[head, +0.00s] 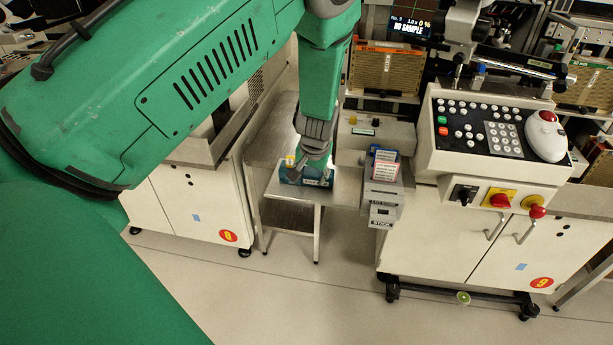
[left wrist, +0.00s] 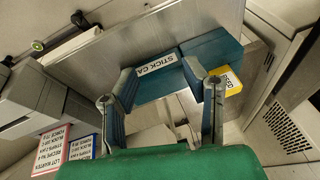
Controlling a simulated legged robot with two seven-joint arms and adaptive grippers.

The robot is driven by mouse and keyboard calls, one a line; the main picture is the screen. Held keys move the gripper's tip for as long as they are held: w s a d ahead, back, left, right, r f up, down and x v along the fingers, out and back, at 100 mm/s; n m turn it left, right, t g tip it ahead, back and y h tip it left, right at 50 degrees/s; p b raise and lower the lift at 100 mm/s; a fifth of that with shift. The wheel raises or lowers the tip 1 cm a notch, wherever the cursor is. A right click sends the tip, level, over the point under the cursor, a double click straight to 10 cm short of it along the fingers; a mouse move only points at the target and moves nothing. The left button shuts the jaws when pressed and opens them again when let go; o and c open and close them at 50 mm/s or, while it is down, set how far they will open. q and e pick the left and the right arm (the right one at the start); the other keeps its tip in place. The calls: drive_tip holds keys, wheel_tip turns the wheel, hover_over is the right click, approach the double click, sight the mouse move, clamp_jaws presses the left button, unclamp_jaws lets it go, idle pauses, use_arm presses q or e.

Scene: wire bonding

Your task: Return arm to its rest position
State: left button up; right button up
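My left gripper (head: 308,170) is low over a small metal side table (head: 302,195), right at a teal box (head: 318,180). My right gripper is in neither view.
A grey holder (head: 382,205) with red and blue labelled cards (head: 385,165) stands just right of the side table. A control console (head: 490,135) with buttons and red knobs is further right. White cabinets (head: 205,205) stand to the left. The floor (head: 300,295) in front is clear.

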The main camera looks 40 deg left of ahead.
use_arm(q)
drive_tip(key=shift+s, duration=0.1)
idle(0.5)
drive_tip(key=s+d+f+m+g, duration=0.1)
drive_tip(key=s+d+f, duration=0.1)
drive_tip(key=s+f, duration=0.45)
drive_tip(key=s+d+f+m, duration=0.15)
drive_tip(key=s+f, duration=0.25)
drive_tip(key=s, duration=0.5)
drive_tip(key=s+d+m+h, duration=0.1)
drive_tip(key=s+d, duration=0.4)
drive_tip(key=s, duration=0.3)
drive_tip(key=s+d+f+m+h, duration=0.1)
drive_tip(key=s+d, duration=0.4)
drive_tip(key=s, duration=0.4)
drive_tip(key=shift+f+g+h, duration=0.2)
drive_tip(key=shift+g+h, duration=0.1)
drive_tip(key=shift+h, duration=0.1)
drive_tip(key=shift+w, duration=0.1)
